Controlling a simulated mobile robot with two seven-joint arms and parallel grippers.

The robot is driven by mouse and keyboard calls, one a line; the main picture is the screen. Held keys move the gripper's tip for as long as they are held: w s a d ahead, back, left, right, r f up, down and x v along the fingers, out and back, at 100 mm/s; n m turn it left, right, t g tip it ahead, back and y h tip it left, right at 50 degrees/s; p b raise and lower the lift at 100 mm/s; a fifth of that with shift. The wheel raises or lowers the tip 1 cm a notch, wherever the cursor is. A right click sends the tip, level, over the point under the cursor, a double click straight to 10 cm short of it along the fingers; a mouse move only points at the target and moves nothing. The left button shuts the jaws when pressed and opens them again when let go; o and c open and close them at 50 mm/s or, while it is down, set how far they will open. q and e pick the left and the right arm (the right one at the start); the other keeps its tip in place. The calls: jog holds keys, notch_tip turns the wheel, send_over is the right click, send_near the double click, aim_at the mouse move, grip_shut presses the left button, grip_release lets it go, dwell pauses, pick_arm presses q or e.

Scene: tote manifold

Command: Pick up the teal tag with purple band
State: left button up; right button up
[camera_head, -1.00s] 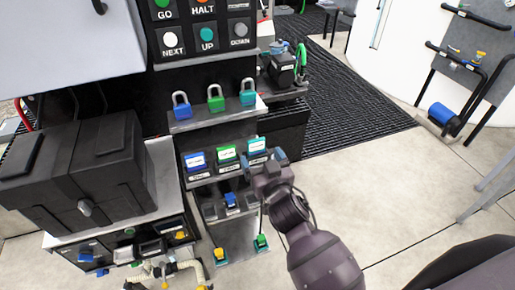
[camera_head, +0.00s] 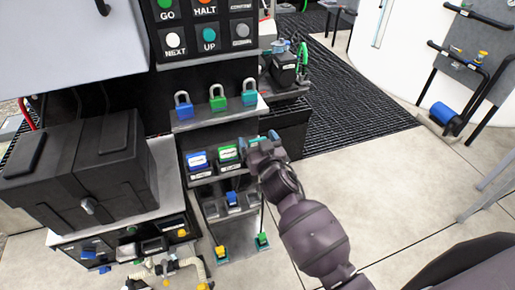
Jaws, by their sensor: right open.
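The teal tag (camera_head: 251,140) sits at the right end of a row of tags on a dark shelf. It is mostly hidden behind my right gripper, and I cannot make out a purple band on it. My right gripper (camera_head: 263,139) is open, with its fingertips over the tag's place. I cannot tell whether the fingers touch the tag. My left gripper is not in view.
A green tag (camera_head: 228,153) and a blue tag (camera_head: 197,159) stand left of the gripper. Blue, green and teal padlocks (camera_head: 249,93) stand on the shelf above. A black case (camera_head: 80,172) lies at left. Open floor is at right.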

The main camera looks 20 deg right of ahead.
aim_at(258, 139)
jog(key=c, duration=1)
jog(key=shift+r, duration=0.15)
jog(key=shift+r, duration=0.35)
notch_tip(258, 139, up, 3)
jog(key=shift+s+f, duration=0.1)
jog(key=shift+s, duration=0.05)
jog(key=s, duration=1.2)
jog(key=s+b, duration=0.1)
jog(key=s, duration=0.4)
jog(key=shift+s+d+f, duration=0.1)
jog(key=shift+s+d, duration=0.2)
jog(key=shift+s, duration=0.1)
